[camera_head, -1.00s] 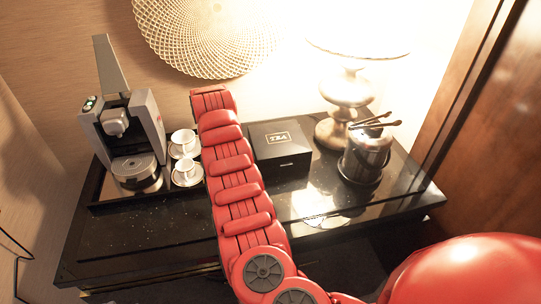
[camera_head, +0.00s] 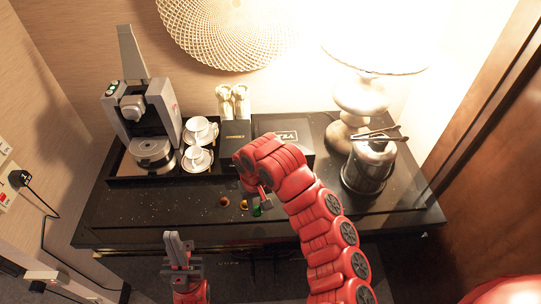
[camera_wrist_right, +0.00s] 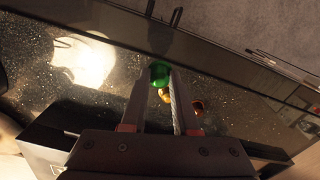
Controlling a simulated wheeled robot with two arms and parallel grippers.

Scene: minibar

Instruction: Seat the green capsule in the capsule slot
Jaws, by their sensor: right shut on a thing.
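The green capsule (camera_head: 257,211) is at the front of the black counter, between the fingertips of my right gripper (camera_head: 262,198). In the right wrist view the green capsule (camera_wrist_right: 160,72) shows at the tips of the right gripper (camera_wrist_right: 158,85), which is shut on it. I cannot tell whether it touches the counter. The coffee machine (camera_head: 168,106) stands at the back left with its lever (camera_head: 131,52) raised. Its capsule slot is not clearly visible. My left gripper (camera_head: 180,246) is low in front of the counter, away from the machine; its jaw opening is unclear.
An orange capsule (camera_head: 244,204) and a brown capsule (camera_head: 224,201) lie left of the green one. Cups (camera_head: 199,128) on saucers stand beside the machine on a black tray (camera_head: 122,178). A tea box (camera_head: 298,128), lamp (camera_head: 359,98) and ice bucket (camera_head: 367,168) stand right.

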